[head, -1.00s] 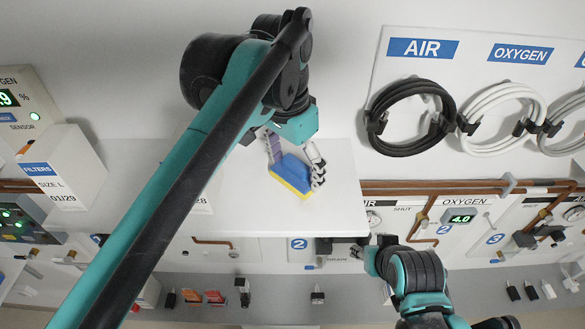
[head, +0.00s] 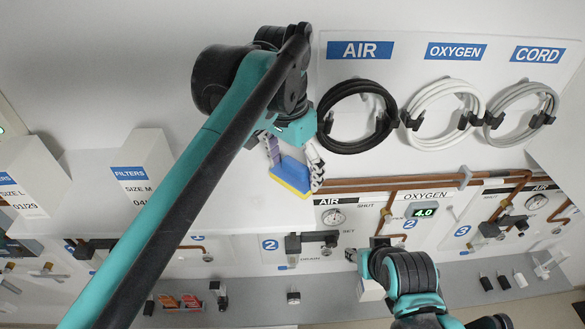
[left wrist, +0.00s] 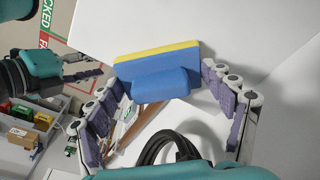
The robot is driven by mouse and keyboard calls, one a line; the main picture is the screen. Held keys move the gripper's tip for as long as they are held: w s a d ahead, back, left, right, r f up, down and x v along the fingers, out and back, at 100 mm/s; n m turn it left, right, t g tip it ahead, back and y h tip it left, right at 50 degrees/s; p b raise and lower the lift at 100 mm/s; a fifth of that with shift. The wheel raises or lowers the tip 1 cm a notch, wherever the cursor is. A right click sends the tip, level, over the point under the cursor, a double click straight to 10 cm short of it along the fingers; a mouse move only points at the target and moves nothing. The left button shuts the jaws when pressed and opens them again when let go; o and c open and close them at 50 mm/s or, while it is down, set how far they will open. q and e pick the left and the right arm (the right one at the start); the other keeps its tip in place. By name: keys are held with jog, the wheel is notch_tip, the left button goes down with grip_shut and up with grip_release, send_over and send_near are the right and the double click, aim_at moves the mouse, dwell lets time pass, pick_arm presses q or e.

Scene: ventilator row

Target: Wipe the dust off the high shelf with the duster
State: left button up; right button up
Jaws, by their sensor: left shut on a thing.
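My left gripper (head: 294,164) is shut on the duster (head: 292,178), a blue block with a yellow strip along one edge. In the left wrist view the duster (left wrist: 155,74) sits between the purple-padded fingers. The high shelf (head: 236,206) is the white board on the wall. The duster overlaps the shelf's right end in the head view; I cannot tell whether it touches the shelf. No dust can be made out. My right gripper (head: 360,252) is lower right, below the shelf; its fingers are too small to read.
White filter boxes (head: 144,170) stand on the shelf to the left, partly behind my left arm. Coiled hoses (head: 357,116) hang on a panel just right of the left gripper. Copper pipes (head: 420,182) and gauges run below.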

aim_at(300, 162)
pick_arm(q)
jog(key=r, duration=0.1)
jog(key=d+r+p, duration=0.1)
jog(key=r, duration=0.1)
jog(key=shift+w, duration=0.1)
jog(key=r+p, duration=0.1)
jog(key=a+r+p, duration=0.1)
jog(key=r+p, duration=0.1)
jog(key=shift+a, duration=0.1)
jog(key=shift+d+r, duration=0.3)
jog(key=shift+r, duration=0.75)
jog(key=shift+a+r, duration=0.1)
jog(key=shift+a, duration=0.05)
